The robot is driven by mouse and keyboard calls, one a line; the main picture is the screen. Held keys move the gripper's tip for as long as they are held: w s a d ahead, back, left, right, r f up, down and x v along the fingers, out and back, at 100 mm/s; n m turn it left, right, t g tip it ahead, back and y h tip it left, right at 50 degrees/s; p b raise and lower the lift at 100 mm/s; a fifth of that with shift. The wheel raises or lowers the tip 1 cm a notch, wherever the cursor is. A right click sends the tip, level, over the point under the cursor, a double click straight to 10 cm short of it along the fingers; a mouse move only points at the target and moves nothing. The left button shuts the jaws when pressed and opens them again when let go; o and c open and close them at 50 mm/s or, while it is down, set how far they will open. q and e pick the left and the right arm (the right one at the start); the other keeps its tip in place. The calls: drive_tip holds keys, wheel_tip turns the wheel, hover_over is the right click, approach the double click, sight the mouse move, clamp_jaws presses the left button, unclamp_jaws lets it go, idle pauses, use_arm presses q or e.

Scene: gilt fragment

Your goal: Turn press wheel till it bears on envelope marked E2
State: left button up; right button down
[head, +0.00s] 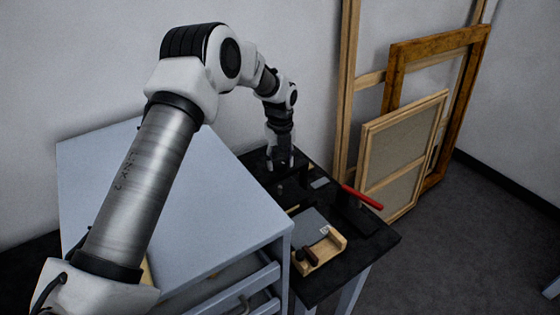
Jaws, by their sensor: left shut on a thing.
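My left gripper (280,163) points straight down over the far part of the black bench. It is shut on a small dark thing, which looks like the press wheel; the fingers and the dark bench hide most of its shape. Dark press parts (282,189) show just in front of the fingers. A grey flat piece with a small white label (325,230) lies near a wooden tray; the label's mark is too small to read. I cannot make out an envelope marked E2 or whether anything bears on it. My right gripper is not in view.
A wooden tray (330,249) with a dark knob sits at the bench's near edge. A grey cabinet (220,200) stands left of the bench (376,243). Wooden frames (402,150) lean on the wall behind.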

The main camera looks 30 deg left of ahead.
sight(280, 162)
use_arm(q)
drive_tip(key=m, duration=0.4)
drive_tip(key=shift+s+f+m, duration=0.2)
drive_tip(key=shift+m, duration=0.1)
idle(0.5)
drive_tip(key=o, duration=1.2)
drive_tip(key=shift+c, duration=0.2)
drive_tip(key=shift+w+r, duration=0.1)
drive_tip(key=shift+r, duration=0.2)
wheel_tip(280, 162, up, 12)
drive_tip(key=shift+f, duration=0.2)
drive_tip(key=shift+w, duration=0.1)
